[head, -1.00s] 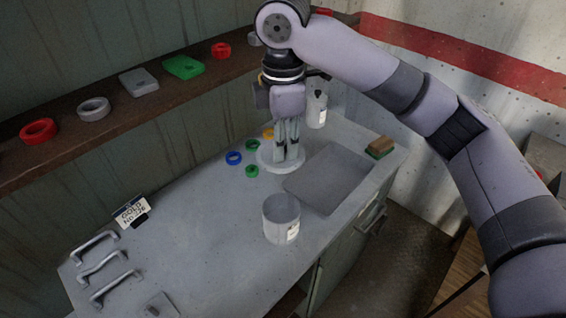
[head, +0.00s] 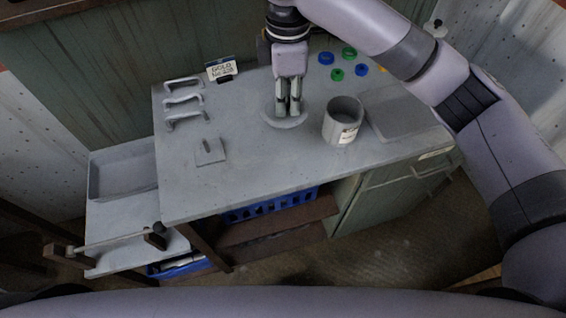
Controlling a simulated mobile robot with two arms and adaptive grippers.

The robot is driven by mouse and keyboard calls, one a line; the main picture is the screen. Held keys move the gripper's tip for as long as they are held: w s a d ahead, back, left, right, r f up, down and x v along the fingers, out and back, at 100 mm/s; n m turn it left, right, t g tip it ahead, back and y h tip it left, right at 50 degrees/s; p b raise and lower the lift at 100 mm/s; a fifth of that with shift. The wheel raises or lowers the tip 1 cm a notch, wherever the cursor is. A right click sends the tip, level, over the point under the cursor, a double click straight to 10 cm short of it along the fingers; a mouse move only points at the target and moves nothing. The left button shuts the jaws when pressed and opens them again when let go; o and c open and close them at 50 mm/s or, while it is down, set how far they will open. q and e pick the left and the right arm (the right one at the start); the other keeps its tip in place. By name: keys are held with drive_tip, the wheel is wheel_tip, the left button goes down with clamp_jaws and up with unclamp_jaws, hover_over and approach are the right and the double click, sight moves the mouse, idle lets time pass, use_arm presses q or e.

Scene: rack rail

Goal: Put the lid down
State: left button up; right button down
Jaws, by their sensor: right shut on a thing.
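My right gripper (head: 288,108) points straight down over the workbench (head: 240,180) and is shut on the round pale grey lid (head: 270,118). The lid is flat and level, at or just above the bench top; I cannot tell whether it touches. An open grey canister (head: 342,121) with a white label stands upright just to the right of the lid, apart from it. My left gripper is not in view.
Several handles (head: 183,100) and a small plate with a peg (head: 209,152) lie left of the lid. A sign (head: 221,69) stands behind. Coloured rings (head: 337,74) and a grey mat (head: 400,112) lie right. The bench's front middle is clear.

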wheel_tip(320, 180, down, 7)
drive_tip(key=p, duration=0.1)
hover_over(286, 160)
wheel_tip(286, 160, down, 8)
drive_tip(key=shift+r, duration=0.25)
wheel_tip(286, 160, down, 4)
drive_tip(key=shift+f+p, duration=0.1)
drive_tip(key=shift+p, duration=0.3)
drive_tip(key=shift+f, duration=0.1)
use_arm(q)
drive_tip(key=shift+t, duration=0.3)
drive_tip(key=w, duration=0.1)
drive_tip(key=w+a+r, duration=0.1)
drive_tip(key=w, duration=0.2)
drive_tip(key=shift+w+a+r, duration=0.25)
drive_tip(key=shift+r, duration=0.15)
use_arm(e)
drive_tip(key=shift+f, duration=0.15)
drive_tip(key=c, duration=1.8)
unclamp_jaws()
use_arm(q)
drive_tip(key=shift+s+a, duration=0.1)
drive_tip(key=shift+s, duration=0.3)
use_arm(e)
drive_tip(key=o, duration=0.3)
